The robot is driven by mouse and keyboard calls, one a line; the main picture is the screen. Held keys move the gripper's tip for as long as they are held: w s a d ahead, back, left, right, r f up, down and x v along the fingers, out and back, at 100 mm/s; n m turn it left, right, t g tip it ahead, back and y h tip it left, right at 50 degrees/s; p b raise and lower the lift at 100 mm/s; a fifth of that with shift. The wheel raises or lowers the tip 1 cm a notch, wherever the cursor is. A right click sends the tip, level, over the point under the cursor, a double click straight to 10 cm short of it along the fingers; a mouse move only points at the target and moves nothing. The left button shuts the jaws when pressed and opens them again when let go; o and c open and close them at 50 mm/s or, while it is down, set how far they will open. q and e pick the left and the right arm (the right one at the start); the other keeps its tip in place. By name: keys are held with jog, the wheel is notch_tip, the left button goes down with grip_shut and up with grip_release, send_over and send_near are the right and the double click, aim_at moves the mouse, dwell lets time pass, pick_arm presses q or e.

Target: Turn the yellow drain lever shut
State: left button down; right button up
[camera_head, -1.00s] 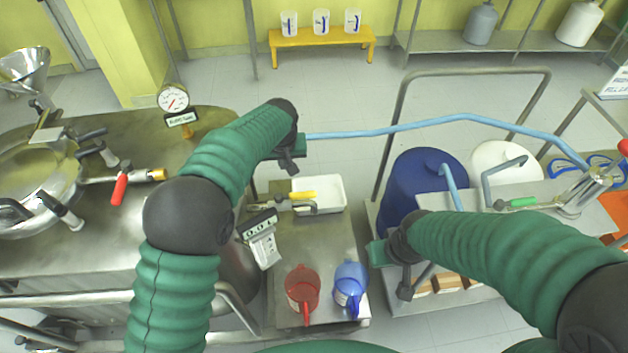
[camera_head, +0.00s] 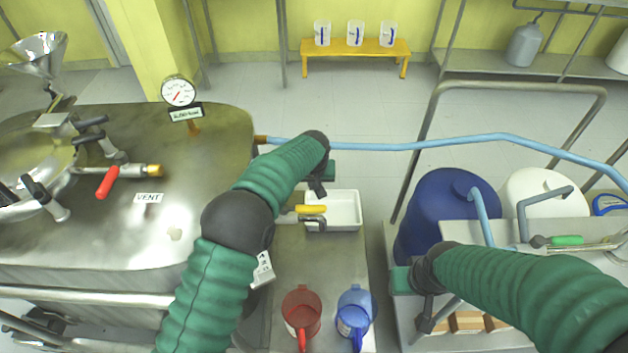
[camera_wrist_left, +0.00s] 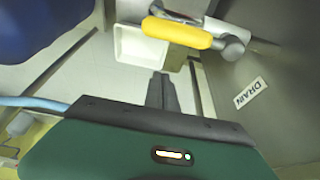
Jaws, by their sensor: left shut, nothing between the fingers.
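The yellow drain lever (camera_head: 311,209) lies level and points right in the head view, on a metal drain outlet above a white tray (camera_head: 347,211). In the left wrist view the lever (camera_wrist_left: 177,33) crosses the top centre, with the metal valve at its right end. My left gripper (camera_head: 317,190) is shut and empty, just behind the lever in the head view. Its fingertips (camera_wrist_left: 163,78) show together below the lever in the wrist view, apart from it. My right gripper (camera_head: 425,315) hangs by the blue drum; its jaw state is unclear.
A red jug (camera_head: 301,312) and a blue jug (camera_head: 356,314) stand on the bench in front of the tray. The steel vessel (camera_head: 215,150) is at left, with a "DRAIN" label (camera_wrist_left: 251,92) in the wrist view. A blue drum (camera_head: 440,210) stands at right.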

aim_at(302, 209)
pick_arm(q)
jog(key=s+f, duration=0.2)
jog(key=s, duration=0.1)
jog(key=shift+s+a+b, duration=0.1)
jog(key=shift+s+b, duration=0.1)
jog(key=shift+b, duration=0.15)
pick_arm(e)
jog(key=shift+a+f, duration=0.2)
jog(key=shift+f, duration=0.25)
pick_arm(q)
jog(key=shift+s+a+r, duration=0.1)
jog(key=shift+s+a, duration=0.05)
pick_arm(e)
jog(key=shift+a+r, duration=0.15)
